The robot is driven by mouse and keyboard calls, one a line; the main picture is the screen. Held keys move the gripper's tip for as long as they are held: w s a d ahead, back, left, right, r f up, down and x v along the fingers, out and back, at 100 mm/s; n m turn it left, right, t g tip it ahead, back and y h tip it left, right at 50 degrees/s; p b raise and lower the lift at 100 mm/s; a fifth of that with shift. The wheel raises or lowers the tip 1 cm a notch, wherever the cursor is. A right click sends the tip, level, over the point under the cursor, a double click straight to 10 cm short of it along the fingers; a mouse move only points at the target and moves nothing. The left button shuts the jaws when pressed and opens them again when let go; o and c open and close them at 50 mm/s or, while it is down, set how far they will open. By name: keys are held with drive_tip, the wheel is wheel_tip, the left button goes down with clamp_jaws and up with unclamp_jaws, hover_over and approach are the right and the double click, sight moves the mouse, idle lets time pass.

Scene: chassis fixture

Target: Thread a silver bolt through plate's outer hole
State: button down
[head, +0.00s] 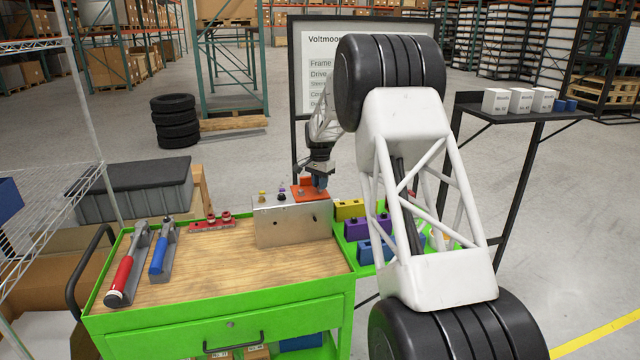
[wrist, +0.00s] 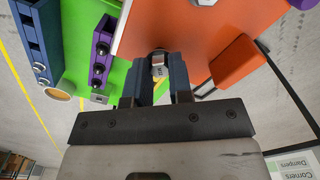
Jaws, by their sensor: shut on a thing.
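In the wrist view, the blue fingers of my gripper (wrist: 164,78) are shut on a silver bolt (wrist: 158,66), with its head showing between the fingertips. The bolt is at the near edge of the orange plate (wrist: 185,22); whether its tip is in a hole is hidden. Another silver piece, which looks like a bolt head (wrist: 205,2), is on the plate at the top edge of the view. In the head view, the orange plate (head: 309,193) lies on top of the grey metal box (head: 290,228). My gripper (head: 319,181) is low over the plate's right part, hiding the bolt.
An orange block (wrist: 238,62) stands beside the fingers in the wrist view. Blue, purple and yellow holders (head: 349,210) stand right of the box. Red and blue tools (head: 125,270) lie at the left of the green cart. A large white wheeled frame (head: 404,115) rises at right.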

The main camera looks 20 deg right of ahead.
drive_tip(key=shift+s+f+n, duration=0.1)
drive_tip(key=shift+f+n, duration=0.15)
drive_tip(key=shift+n, duration=0.45)
drive_tip(key=shift+f+n, duration=0.2)
drive_tip(key=shift+n, duration=0.5)
drive_tip(key=m, duration=0.6)
drive_tip(key=shift+f+m, duration=0.15)
drive_tip(key=shift+m, duration=0.25)
drive_tip(key=m, duration=0.3)
drive_tip(key=shift+m, duration=0.4)
drive_tip(key=m, duration=0.3)
drive_tip(key=shift+f+m, duration=0.1)
drive_tip(key=shift+m, duration=0.6)
drive_tip(key=shift+m, duration=0.3)
